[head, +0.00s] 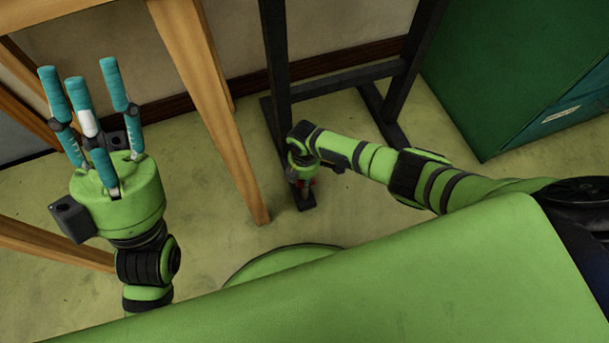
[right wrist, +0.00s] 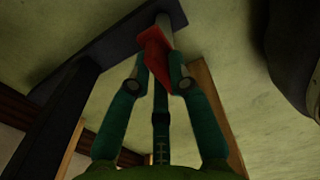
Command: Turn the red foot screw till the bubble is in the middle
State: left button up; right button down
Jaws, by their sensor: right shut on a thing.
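The red foot screw (right wrist: 156,52) shows in the right wrist view, under the dark metal foot bar (right wrist: 110,38). The teal fingers of my right gripper (right wrist: 160,75) are shut on it, one on each side, with a third behind. The bubble is not visible in either view.
A dark metal stand (head: 277,60) rises from the floor. A wooden table leg (head: 225,120) stands close to the left of my right gripper. A green cabinet (head: 500,75) fills the upper right. Bare floor (head: 350,215) lies around the stand's foot.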

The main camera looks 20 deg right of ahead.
jog(key=shift+n, duration=0.6)
jog(key=shift+a, duration=0.1)
jog(key=c, duration=1.1)
grip_release()
jog(key=shift+c, duration=0.2)
notch_tip(320, 180, up, 12)
